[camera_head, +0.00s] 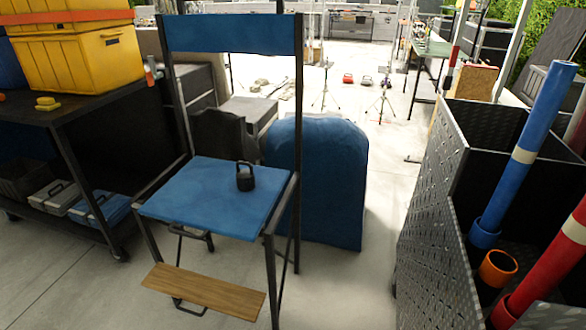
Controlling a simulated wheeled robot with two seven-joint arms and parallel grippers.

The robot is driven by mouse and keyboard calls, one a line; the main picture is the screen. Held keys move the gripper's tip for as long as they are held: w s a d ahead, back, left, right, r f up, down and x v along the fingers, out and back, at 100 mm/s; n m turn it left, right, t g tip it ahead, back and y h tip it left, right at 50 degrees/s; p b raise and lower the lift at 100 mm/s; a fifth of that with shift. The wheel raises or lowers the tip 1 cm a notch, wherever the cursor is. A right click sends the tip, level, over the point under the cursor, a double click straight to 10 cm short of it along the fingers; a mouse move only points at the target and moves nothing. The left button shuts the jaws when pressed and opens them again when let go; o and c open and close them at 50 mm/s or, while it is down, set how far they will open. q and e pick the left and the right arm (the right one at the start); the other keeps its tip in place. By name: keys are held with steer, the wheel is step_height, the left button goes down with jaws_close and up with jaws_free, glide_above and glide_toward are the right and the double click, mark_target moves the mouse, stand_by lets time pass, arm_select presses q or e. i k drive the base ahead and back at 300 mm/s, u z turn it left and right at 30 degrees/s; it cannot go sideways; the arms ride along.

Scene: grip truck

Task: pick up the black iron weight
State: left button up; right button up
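The black iron weight (245,179) is a small dark kettlebell-like piece with a loop handle on top. It stands upright on the blue seat (205,200) of a tall folding chair, toward the seat's right back part. Nothing covers it. Neither of my grippers shows in the head view.
The chair has a blue backrest (232,34) and a wooden footrest (204,290). A blue rounded bulk (318,180) stands behind it. A dark cart with yellow cases (80,55) is at left. A metal bin (432,225) with pipes is at right. Floor between chair and bin is clear.

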mark_target(244, 177)
steer(key=i, duration=0.9)
steer(key=u, duration=0.45)
